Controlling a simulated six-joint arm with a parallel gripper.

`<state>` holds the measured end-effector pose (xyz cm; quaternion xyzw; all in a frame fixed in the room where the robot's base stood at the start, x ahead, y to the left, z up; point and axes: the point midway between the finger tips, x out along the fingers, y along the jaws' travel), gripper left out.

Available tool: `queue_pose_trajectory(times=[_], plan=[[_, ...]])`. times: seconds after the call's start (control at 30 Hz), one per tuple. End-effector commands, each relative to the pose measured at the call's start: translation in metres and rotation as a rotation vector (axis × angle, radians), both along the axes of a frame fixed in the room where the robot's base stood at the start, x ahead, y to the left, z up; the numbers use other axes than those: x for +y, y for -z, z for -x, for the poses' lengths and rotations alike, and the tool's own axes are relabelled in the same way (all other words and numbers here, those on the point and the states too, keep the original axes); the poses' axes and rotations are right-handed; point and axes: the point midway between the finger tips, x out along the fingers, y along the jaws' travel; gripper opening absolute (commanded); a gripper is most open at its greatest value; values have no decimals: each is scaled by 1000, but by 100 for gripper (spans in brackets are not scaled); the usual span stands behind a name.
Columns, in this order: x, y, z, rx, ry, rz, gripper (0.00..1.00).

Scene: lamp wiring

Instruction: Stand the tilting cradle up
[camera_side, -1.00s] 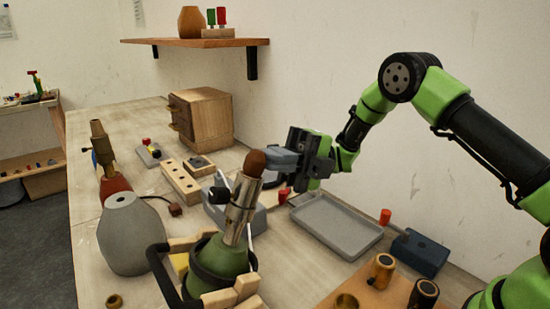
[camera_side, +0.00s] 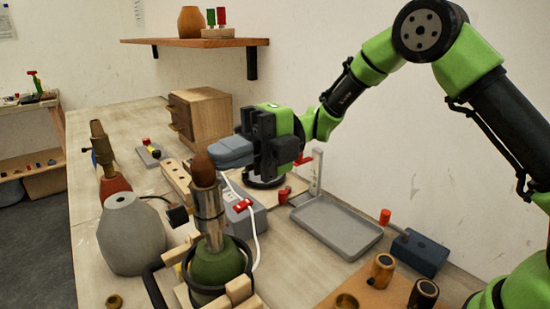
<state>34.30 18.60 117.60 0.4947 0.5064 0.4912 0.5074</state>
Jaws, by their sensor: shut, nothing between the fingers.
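The cradle is made of pale wood blocks (camera_side: 238,289) with a black ring and a curved black bar (camera_side: 152,288). It holds a green lamp body (camera_side: 217,264) with a metal neck (camera_side: 209,214) and a brown rounded tip (camera_side: 203,169). The neck stands near upright, leaning slightly left. My gripper (camera_side: 228,152) is shut and empty, its blue-grey fingers just right of and behind the brown tip in the picture. I cannot tell whether they touch it. The cradle's lower part is cut off by the frame edge.
A grey vase-like body (camera_side: 132,236) stands left of the cradle. A grey tray (camera_side: 335,228) lies empty on the right. A wooden drawer box (camera_side: 203,115) stands behind.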

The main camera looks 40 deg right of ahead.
Motion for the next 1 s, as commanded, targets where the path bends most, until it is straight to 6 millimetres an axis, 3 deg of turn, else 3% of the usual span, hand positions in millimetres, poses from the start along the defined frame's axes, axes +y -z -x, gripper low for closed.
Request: queue_pose_trajectory(times=[0.17,0.5,0.7,0.9,1.0], plan=[[-1,-3,0,-6,-4,-9,0],[-65,-8,-1,-3,4,-4,0],[-93,-10,-1,-2,2,-1,0],[-100,-12,1,-14,-4,8,0],[-96,-17,11,-110,-32,62,0]])
